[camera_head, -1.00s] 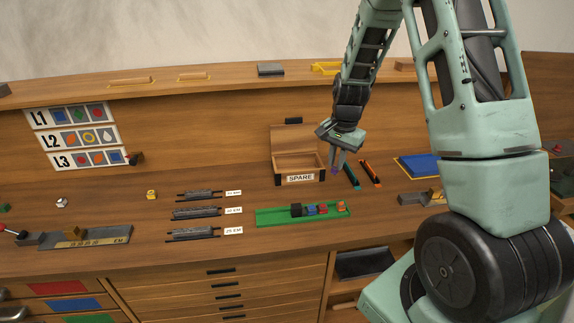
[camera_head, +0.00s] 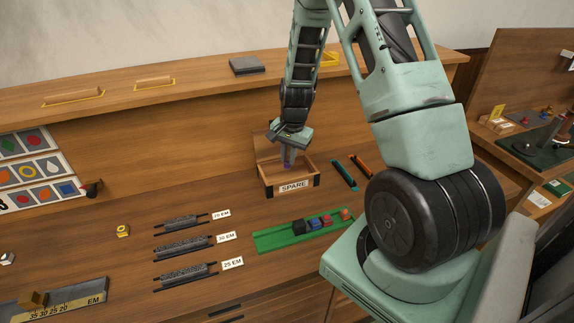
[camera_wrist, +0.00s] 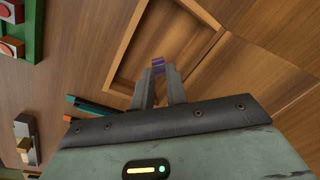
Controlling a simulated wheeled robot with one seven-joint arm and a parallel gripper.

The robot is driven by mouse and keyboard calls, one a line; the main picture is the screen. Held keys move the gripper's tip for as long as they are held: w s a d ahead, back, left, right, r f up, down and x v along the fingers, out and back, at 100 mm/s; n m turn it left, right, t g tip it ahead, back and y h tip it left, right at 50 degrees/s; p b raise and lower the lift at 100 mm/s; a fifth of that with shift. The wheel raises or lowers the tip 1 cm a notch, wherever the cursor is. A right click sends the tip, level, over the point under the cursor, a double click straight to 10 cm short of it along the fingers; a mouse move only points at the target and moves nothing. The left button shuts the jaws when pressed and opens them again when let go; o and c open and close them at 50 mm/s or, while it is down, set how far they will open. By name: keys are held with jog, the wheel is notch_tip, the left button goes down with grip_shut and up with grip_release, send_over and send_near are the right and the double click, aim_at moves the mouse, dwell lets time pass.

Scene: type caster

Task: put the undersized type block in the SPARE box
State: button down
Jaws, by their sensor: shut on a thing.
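My gripper (camera_head: 289,161) is over the open SPARE box (camera_head: 293,186), a wooden box with a raised lid and a label on its front. Its fingers point down at the box's opening. In the wrist view my gripper (camera_wrist: 158,85) is shut on a small purple type block (camera_wrist: 158,66), whose tip shows between the fingertips. The box's wooden rim (camera_wrist: 118,62) lies around and beyond the fingertips there. In the head view the block is a small purple spot at the fingertips, and its exact height over the box floor cannot be told.
A green tray (camera_head: 270,242) with several coloured blocks lies in front of the box. A teal bar (camera_head: 344,176) and an orange bar (camera_head: 361,166) lie to its right. Racks with EM labels (camera_head: 233,263) stand to the left.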

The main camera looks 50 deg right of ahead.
aim_at(288, 168)
jog(key=shift+f+p, duration=0.6)
jog(key=shift+f, duration=1.6)
jog(key=shift+f, duration=0.15)
jog(key=c, duration=1.4)
grip_release()
